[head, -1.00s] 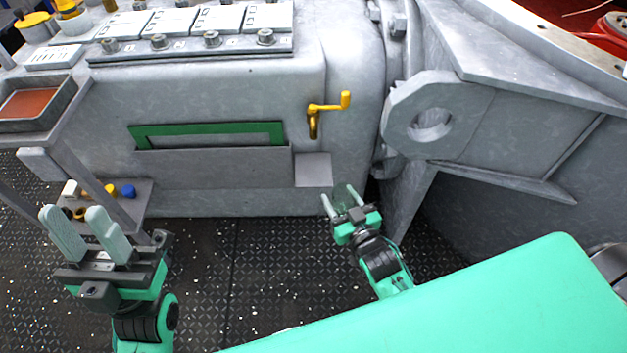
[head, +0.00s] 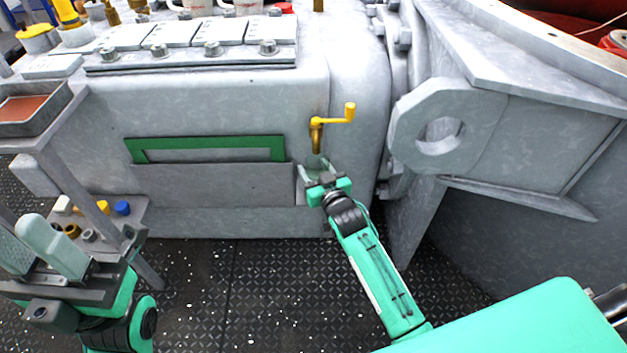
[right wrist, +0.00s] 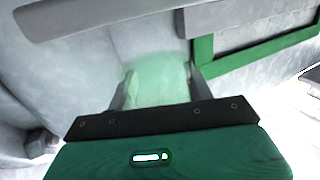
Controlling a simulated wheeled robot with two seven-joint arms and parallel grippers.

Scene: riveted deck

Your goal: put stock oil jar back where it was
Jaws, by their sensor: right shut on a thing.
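The stock oil jar (right wrist: 160,86) is a pale green, see-through vessel between the fingers of my right gripper (right wrist: 158,90) in the right wrist view. In the head view my right gripper (head: 315,172) is shut on the jar (head: 316,161), just under the brass tap with the yellow crank handle (head: 333,118). It is in front of the small grey ledge on the machine's side, largely covering it. I cannot tell whether the jar touches the ledge. My left gripper (head: 42,250) is open and empty at the lower left.
A green-framed slot (head: 208,143) lies left of the tap on the grey machine body. A tray with reddish liquid (head: 28,106) and a low shelf with small caps (head: 104,208) stand at the left. A large lug (head: 438,130) juts out at the right.

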